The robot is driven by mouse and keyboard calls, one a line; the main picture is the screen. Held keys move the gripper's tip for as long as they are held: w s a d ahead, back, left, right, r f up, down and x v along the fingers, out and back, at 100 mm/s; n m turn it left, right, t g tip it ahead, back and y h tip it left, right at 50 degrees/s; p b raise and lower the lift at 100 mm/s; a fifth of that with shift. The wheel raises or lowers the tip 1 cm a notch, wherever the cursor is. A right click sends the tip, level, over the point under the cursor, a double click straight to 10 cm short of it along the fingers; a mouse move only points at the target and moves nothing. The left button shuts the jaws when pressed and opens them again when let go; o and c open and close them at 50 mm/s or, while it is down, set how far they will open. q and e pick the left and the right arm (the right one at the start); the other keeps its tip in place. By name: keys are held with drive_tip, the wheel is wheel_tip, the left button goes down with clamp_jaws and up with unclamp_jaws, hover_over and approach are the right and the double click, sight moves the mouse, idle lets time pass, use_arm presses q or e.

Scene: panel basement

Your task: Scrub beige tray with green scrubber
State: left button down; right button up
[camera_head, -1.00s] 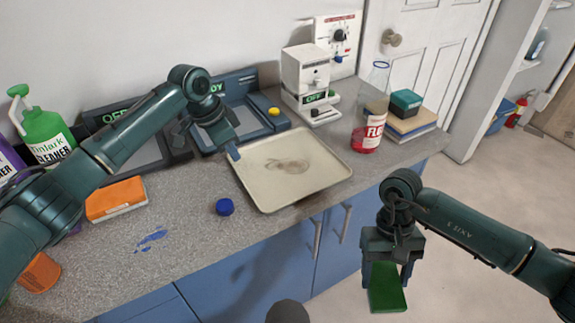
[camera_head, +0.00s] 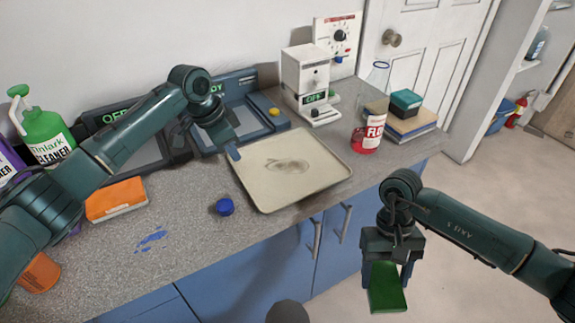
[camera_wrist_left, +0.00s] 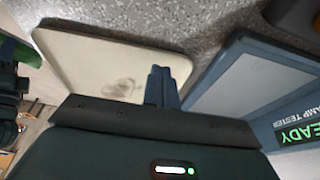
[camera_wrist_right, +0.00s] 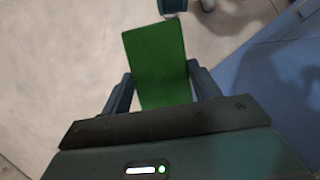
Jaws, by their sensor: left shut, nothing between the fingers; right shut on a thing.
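The beige tray (camera_head: 312,186) lies on the counter with a dark smudge near its middle; it also shows in the left wrist view (camera_wrist_left: 75,55). My left gripper (camera_head: 235,154) is shut and empty at the tray's back left edge; its closed fingers (camera_wrist_left: 160,88) overlap the tray's rim in the left wrist view, and I cannot tell if they touch it. My right gripper (camera_head: 388,275) is shut on the green scrubber (camera_head: 386,295), in front of the counter and to the right of the tray. The scrubber (camera_wrist_right: 157,62) fills the middle of the right wrist view.
A blue cap (camera_head: 225,207) and an orange sponge-like block (camera_head: 116,199) lie left of the tray. A red-filled flask (camera_head: 367,138) and stacked books (camera_head: 405,122) stand right of it. Testers (camera_head: 240,110) line the back. The floor by my right gripper is clear.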

use_arm(q)
drive_tip(key=shift+f, duration=0.85)
idle(0.5)
drive_tip(key=shift+r, duration=0.1)
use_arm(e)
drive_tip(key=shift+r, duration=0.1)
use_arm(q)
wheel_tip(320, 180, up, 6)
drive_tip(key=p, duration=0.7)
use_arm(e)
wheel_tip(320, 180, up, 7)
drive_tip(key=shift+r, duration=0.2)
drive_tip(key=shift+f, duration=0.1)
